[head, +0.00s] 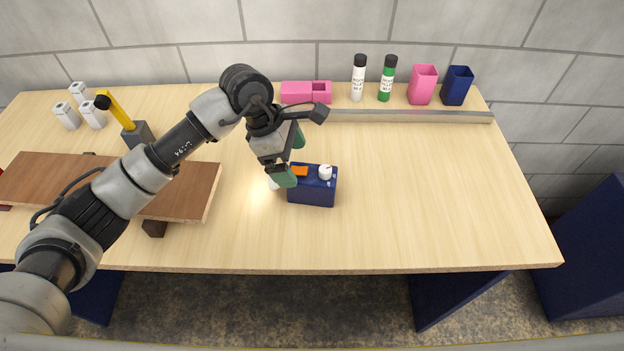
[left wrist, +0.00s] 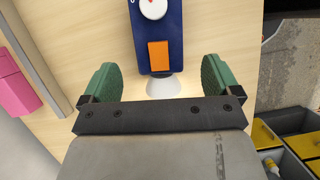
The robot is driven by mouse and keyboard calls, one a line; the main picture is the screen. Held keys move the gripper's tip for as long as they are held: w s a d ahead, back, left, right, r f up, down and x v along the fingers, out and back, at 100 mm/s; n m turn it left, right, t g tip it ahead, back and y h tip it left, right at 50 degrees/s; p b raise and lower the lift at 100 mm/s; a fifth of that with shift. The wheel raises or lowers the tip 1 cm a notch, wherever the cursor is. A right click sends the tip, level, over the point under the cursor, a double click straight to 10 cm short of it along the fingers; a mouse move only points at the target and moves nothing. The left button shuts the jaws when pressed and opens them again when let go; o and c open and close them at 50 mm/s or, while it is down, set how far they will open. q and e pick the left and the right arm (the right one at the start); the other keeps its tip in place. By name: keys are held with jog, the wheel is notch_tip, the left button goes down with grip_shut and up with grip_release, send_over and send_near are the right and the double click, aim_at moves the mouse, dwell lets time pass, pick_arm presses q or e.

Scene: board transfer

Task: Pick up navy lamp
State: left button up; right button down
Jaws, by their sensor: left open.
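The navy lamp (head: 311,193) is a navy box-shaped body lying on the table, with an orange patch and a white knob on its top. In the left wrist view the navy lamp (left wrist: 157,24) lies ahead, with a white cone at its near end. My left gripper (head: 291,156) is open at the lamp's left end in the head view. In the left wrist view its green fingers (left wrist: 160,76) stand apart on either side of the orange patch and cone, with gaps on both sides. I cannot tell its exact height. My right gripper is not in view.
A brown board (head: 180,188) lies on supports at the left, near a yellow-handled tool (head: 118,108) and white blocks (head: 67,116). A pink box (head: 305,92), two bottles and two cups stand along the back behind a rail (head: 410,116). The table's right is clear.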

aim_at(300, 170)
pick_arm(q)
jog(key=shift+x, duration=0.75)
jog(key=shift+d+f+p, duration=0.2)
jog(key=shift+f+p, duration=0.1)
jog(key=shift+p, duration=0.1)
jog(key=p+x, duration=0.1)
jog(key=x, duration=0.2)
jog(key=shift+d+f, duration=0.2)
jog(key=shift+f, duration=0.05)
jog(key=shift+d+f, duration=0.15)
jog(key=shift+f, duration=0.3)
jog(key=c, duration=1.2)
jog(key=shift+r, duration=0.15)
